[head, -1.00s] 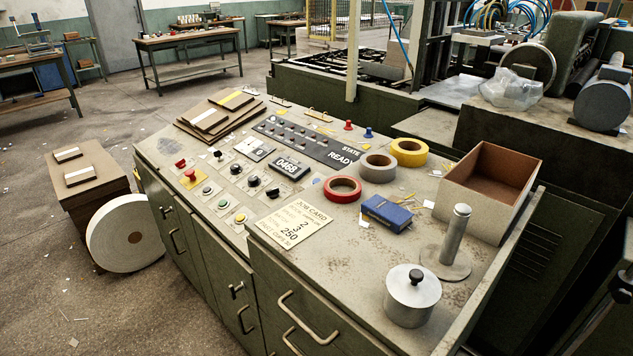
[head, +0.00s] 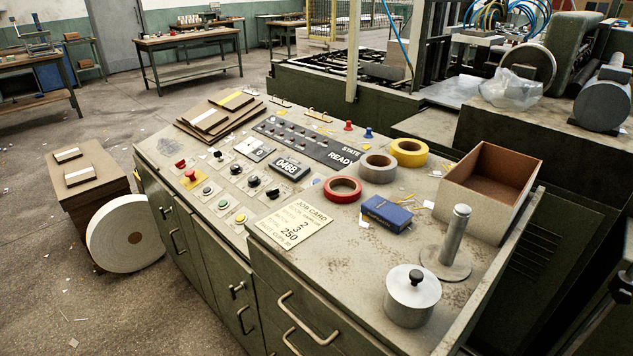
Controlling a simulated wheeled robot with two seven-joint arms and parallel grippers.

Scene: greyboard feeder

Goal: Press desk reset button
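The green control desk (head: 330,262) stands in the middle of the head view. I cannot read which one is the reset button. Black knobs (head: 253,181) sit beside them. A counter (head: 287,167) reads 0468, and the dark state panel (head: 310,142) reads READY. Neither of my grippers is in view.
On the desk are a job card (head: 296,226), red tape (head: 342,189), a blue box (head: 386,212), an open carton (head: 470,205), a metal post (head: 455,240) and a lidded pot (head: 411,300). Boards (head: 200,125) lie at the back left. A white roll (head: 108,235) stands on the floor.

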